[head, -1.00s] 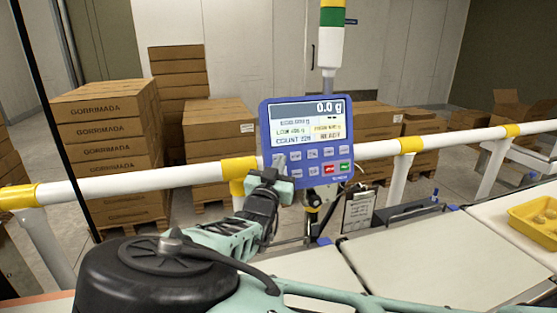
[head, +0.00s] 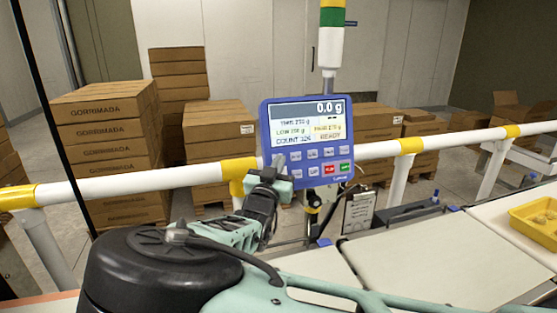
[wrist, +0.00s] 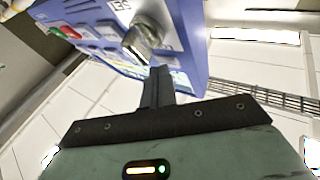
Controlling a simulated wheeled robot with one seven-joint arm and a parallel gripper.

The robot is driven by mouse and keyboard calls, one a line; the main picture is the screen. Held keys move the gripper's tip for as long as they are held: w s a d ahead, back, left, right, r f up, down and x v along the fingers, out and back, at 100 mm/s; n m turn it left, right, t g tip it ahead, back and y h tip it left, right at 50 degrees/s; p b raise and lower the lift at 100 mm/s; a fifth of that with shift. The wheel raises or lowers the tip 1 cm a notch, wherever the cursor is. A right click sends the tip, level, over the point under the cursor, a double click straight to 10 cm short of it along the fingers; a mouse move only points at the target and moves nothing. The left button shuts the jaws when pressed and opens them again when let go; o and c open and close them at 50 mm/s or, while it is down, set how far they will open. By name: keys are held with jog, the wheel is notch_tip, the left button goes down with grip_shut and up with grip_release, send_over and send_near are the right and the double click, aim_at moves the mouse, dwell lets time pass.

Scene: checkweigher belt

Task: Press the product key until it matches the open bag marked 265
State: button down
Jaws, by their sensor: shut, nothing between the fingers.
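The blue weigher terminal (head: 308,145) stands behind the belt, its screen showing 0.0 g on top. Below are small, blurred lines, a count and a yellow field reading READY; I cannot read the product values surely. Two rows of keys sit under the screen, with a red key (head: 330,169) and a green key (head: 345,167) at lower right. My gripper (head: 278,161) is shut and empty, its tips in front of the left end of the key rows. In the wrist view the closed fingers (wrist: 159,82) are close to the blue housing (wrist: 185,35); contact cannot be told. No bag marked 265 is visible.
A white and yellow rail (head: 385,148) runs behind the belt (head: 440,260). A yellow tray (head: 530,212) sits at the right. A clipboard (head: 358,212) hangs below the terminal. Stacked cartons (head: 105,150) stand behind the rail.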

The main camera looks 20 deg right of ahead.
jog(key=shift+s, duration=0.1)
jog(key=shift+s+r, duration=0.2)
jog(key=shift+s, duration=0.5)
jog(key=s, duration=0.2)
jog(key=s+r+p, duration=0.1)
jog(key=s, duration=0.1)
jog(key=shift+s+r+p, duration=0.2)
jog(key=shift+s+p, duration=0.1)
jog(key=shift+s, duration=0.1)
dwell(1.4)
